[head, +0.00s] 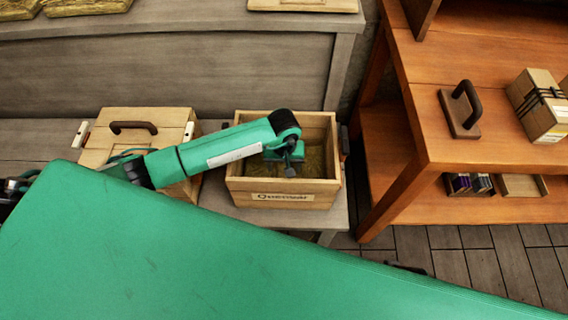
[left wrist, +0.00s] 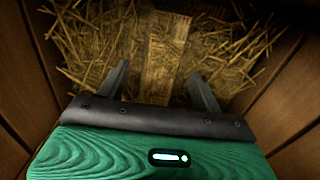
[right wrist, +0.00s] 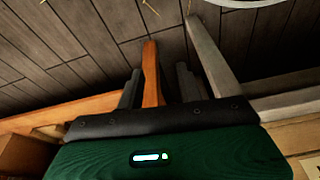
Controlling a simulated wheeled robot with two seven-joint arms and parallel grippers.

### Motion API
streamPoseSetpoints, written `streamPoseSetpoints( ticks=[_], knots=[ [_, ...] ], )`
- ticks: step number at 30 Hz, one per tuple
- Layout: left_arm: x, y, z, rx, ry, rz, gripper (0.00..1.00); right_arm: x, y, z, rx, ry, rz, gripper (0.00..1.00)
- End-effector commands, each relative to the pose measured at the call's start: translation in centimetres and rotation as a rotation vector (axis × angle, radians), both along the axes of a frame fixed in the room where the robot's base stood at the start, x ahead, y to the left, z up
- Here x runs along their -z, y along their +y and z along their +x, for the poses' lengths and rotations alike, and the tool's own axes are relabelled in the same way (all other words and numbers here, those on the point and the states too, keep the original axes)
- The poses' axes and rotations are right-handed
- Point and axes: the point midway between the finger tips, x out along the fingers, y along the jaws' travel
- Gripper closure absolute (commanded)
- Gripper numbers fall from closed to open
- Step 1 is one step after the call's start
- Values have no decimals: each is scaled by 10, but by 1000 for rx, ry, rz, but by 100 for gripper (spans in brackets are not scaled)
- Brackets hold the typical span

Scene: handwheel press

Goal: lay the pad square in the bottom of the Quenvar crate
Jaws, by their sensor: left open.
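The Quenvar crate (head: 283,197) is a pale wooden box with a name label on its front, standing open on the low grey bench. My left gripper (head: 290,172) points down into it. In the left wrist view, my left gripper's fingers (left wrist: 158,70) are apart, with nothing held between them. Below them is straw (left wrist: 90,45) with a flat wooden strip (left wrist: 158,55) showing down its middle. I cannot tell whether this straw is the pad or loose bedding. In the right wrist view, my right gripper (right wrist: 158,70) has its fingers apart, with no held object visible.
A lidded wooden crate (head: 97,150) with a dark handle stands left of the Quenvar crate. Golden straw-like slabs (head: 85,6) lie on the upper grey bench. An orange wooden table (head: 470,75) at right holds a handled block (head: 460,110) and a strapped box (head: 538,105).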

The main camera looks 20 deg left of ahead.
Motion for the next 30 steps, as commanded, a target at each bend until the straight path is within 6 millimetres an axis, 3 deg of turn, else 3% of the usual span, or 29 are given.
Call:
streamPoseSetpoints(
  ticks=[4,6,15,21,30],
  knots=[
    [0,0,0,0,0,0,33,-2,0,-1,0,6,-1,64],
    [-3,0,1,0,-2,0,33,-20,2,2,0,-15,7,64],
    [-77,1,2,2,-6,1,33,-13,1,1,1,-7,4,64],
    [-116,1,1,1,-3,1,33,-11,1,1,1,-7,2,64],
    [-138,0,0,0,-1,0,33,-8,0,0,0,-1,-1,64]
  ],
)
